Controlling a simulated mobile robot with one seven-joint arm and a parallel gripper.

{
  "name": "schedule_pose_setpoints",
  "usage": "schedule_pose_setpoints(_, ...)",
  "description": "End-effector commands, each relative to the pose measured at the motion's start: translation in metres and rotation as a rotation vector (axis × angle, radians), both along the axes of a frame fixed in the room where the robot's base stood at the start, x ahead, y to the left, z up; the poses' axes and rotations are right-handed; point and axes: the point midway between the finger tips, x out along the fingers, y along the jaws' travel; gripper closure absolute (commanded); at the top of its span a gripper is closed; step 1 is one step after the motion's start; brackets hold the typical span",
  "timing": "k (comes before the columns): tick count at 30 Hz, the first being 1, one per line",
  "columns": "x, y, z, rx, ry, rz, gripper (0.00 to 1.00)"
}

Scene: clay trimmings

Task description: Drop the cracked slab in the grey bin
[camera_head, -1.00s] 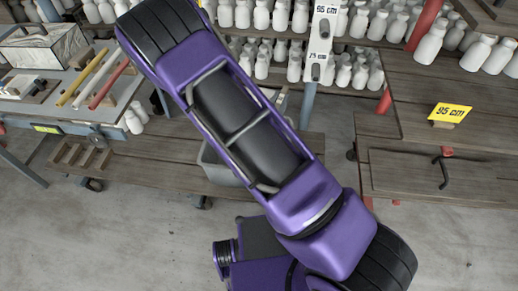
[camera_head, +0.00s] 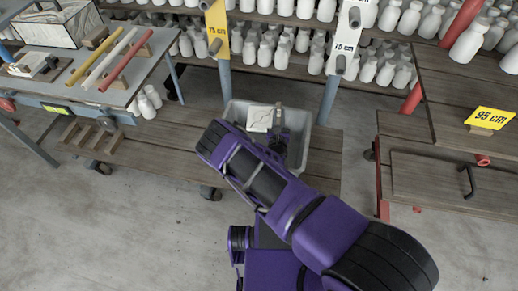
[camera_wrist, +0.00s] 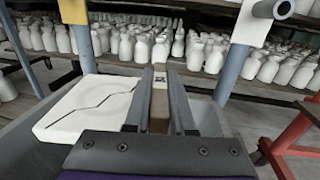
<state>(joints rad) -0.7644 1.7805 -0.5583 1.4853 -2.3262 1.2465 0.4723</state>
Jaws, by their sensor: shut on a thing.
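The cracked slab (camera_head: 259,118) is a pale, flat, squarish piece with a dark crack. In the wrist view the slab (camera_wrist: 85,108) lies just left of my fingers, its crack running across its top. My gripper (camera_head: 278,120) is over the grey bin (camera_head: 299,121). In the wrist view my gripper (camera_wrist: 160,90) is shut on a tan block at the slab's right side, which seems to be its grip. The slab appears held within the bin's outline; its exact height is unclear. The bin wall (camera_wrist: 207,113) shows right of my fingers.
The bin stands on a low wooden shelf (camera_head: 180,150). White bottles (camera_head: 275,50) fill shelves behind it, with posts beside it. A table (camera_head: 60,85) with coloured rods is at left. A wooden bench (camera_head: 440,170) is at right. Floor in front is clear.

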Motion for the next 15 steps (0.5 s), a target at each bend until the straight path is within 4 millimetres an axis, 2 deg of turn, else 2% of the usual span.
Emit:
schedule_pose_setpoints(5,0.001,0.000,-0.013,0.001,-0.002,0.001,1.00)
schedule_pose_setpoints(15,0.000,0.000,-0.052,0.000,-0.002,0.000,1.00)
